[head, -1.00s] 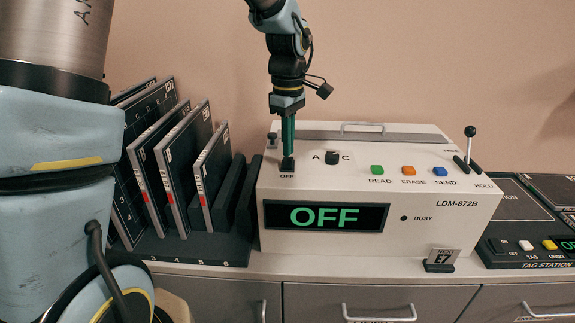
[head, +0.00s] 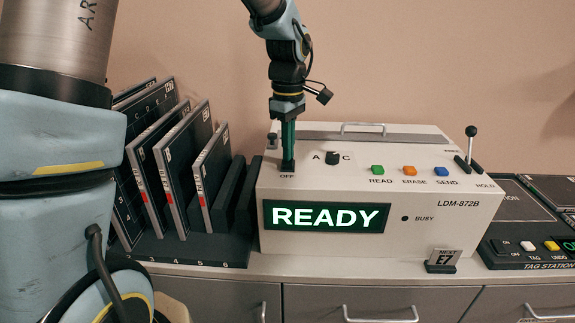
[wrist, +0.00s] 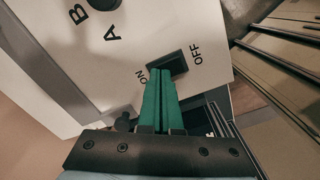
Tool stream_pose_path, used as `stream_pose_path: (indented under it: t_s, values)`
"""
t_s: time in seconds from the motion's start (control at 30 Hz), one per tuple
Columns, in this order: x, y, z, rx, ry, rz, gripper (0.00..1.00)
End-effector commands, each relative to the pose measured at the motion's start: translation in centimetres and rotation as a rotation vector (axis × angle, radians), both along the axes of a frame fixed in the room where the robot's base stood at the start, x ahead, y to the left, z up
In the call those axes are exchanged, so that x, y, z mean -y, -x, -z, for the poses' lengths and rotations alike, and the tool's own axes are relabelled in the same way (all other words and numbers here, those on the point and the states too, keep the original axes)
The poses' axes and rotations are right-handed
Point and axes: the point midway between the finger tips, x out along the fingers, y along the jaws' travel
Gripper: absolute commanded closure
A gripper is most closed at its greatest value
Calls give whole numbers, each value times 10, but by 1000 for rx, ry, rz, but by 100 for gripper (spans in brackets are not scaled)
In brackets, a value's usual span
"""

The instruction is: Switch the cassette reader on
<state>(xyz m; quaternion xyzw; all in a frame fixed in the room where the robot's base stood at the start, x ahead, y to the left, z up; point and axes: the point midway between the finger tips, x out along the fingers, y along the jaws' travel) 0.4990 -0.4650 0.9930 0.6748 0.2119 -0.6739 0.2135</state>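The cassette reader (head: 350,185) is a white box marked LDM-872B on the counter. Its display (head: 326,216) reads READY in white on green. My gripper (head: 288,165) points down at the reader's left top, with its green fingers together and nothing seen between them. In the wrist view my gripper (wrist: 160,85) has its fingertips at the black ON/OFF rocker switch (wrist: 172,66), close to its ON side; they appear to touch it. The fingers partly hide the switch in the head view.
A rack of upright cassettes (head: 185,165) stands left of the reader. A selector knob (head: 332,158), coloured READ, ERASE and SEND buttons (head: 409,170) and a HOLD lever (head: 469,148) are on the reader's top. A tag station (head: 535,252) is at the right.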

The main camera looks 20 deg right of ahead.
Motion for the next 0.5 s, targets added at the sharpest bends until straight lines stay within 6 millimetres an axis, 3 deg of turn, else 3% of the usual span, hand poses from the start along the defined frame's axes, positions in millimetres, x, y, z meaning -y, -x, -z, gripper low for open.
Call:
stream_pose_path:
  t_s: [0.17, 0.5]
  values:
    - [-1, 1, -2, -3, -3, 0, 100]
    - [0, 0, -29, -2, -1, -1, 100]
